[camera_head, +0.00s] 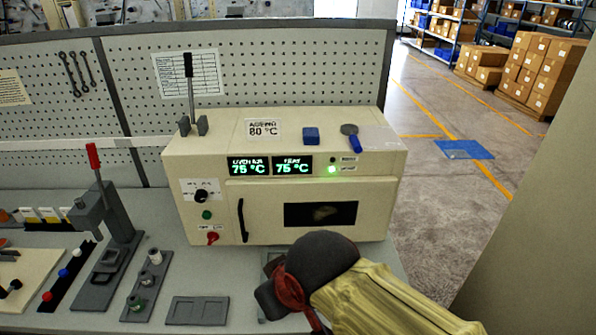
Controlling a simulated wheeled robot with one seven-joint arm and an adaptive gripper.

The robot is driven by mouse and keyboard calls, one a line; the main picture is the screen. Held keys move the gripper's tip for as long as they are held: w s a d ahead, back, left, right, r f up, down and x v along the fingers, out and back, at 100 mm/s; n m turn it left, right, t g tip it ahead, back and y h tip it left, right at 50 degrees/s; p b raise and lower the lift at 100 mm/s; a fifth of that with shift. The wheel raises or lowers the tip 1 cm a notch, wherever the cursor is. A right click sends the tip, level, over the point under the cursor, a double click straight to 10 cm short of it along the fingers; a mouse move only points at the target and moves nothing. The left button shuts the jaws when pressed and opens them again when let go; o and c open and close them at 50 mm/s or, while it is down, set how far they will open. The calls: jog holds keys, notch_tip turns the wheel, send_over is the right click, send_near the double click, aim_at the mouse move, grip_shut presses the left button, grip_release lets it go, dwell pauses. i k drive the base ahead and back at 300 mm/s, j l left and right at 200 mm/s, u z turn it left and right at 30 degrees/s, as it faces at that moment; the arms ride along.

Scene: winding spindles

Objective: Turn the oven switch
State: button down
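The cream oven (300,118) stands on the grey workbench, with two green displays reading 75 °C. On the left of its front are a black rotary knob (201,196), a green button (207,215) and a red switch (213,237) near the bottom edge. Which of these is the oven switch is not clear. The oven door has a black handle (242,220) and a dark window (320,214), and it is shut. My gripper (268,298) is low in front of the oven, right of and nearer than the red switch, apart from it. Its fingers are mostly hidden by my wrist.
A lever press with a red handle (93,156) stands left of the oven. A grey tray (197,311) and a fixture with small cylinders (148,285) lie in front. A blue block (311,135) and an upright lever (191,90) are on the oven top.

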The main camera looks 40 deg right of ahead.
aim_at(212, 237)
jog(key=i+z, duration=0.15)
jog(key=z, duration=0.2)
jog(key=i+z, duration=0.2)
jog(key=z, duration=0.15)
jog(key=i+z, duration=0.15)
jog(key=z, duration=0.2)
